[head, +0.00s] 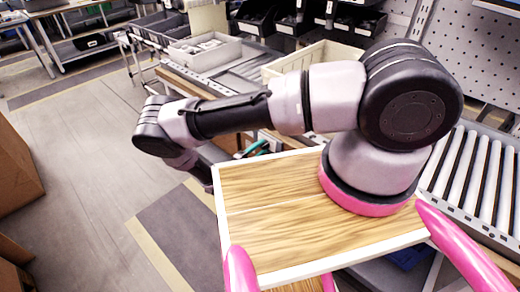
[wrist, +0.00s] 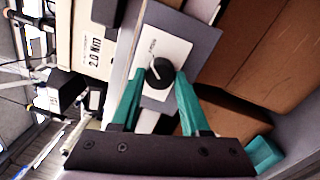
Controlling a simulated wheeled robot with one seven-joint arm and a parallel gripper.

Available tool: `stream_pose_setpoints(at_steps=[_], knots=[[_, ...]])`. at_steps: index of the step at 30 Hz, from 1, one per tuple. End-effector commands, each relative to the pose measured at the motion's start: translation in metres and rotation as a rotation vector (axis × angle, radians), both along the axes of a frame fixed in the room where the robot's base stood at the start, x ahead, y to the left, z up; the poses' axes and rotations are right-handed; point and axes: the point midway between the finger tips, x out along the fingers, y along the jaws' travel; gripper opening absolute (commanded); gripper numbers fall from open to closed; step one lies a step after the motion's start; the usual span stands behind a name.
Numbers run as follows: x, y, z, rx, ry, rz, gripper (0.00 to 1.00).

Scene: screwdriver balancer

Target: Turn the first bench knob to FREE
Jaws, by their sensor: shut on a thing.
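In the wrist view, a round black knob (wrist: 161,73) sits on a white plate (wrist: 172,47) with small printing that I cannot read for certain. A pale pointer mark shows beside the knob's upper left edge. My gripper (wrist: 159,78) has two teal fingers, one on each side of the knob, and is shut on it. The lower part of the knob's plate is partly covered by the fingers. In the head view, my arm reaches left and down, and the knob and fingertips cannot be made out.
A cream panel marked "2.0 Nm" (wrist: 96,46) stands left of the knob in the wrist view. Brown boxes (wrist: 265,50) are at the right. In the head view, a roller conveyor (head: 470,180) is at the right, a white bin (head: 205,48) behind, and open floor (head: 90,150) at the left.

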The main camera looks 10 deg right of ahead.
Motion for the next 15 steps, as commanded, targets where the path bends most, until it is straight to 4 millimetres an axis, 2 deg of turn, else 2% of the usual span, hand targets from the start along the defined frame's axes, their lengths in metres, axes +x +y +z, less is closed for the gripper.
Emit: stream_pose_setpoints(at_steps=[15], knots=[[-0.0001, 0.0006, -0.0006, 0.054, -0.078, 0.001, 0.00]])
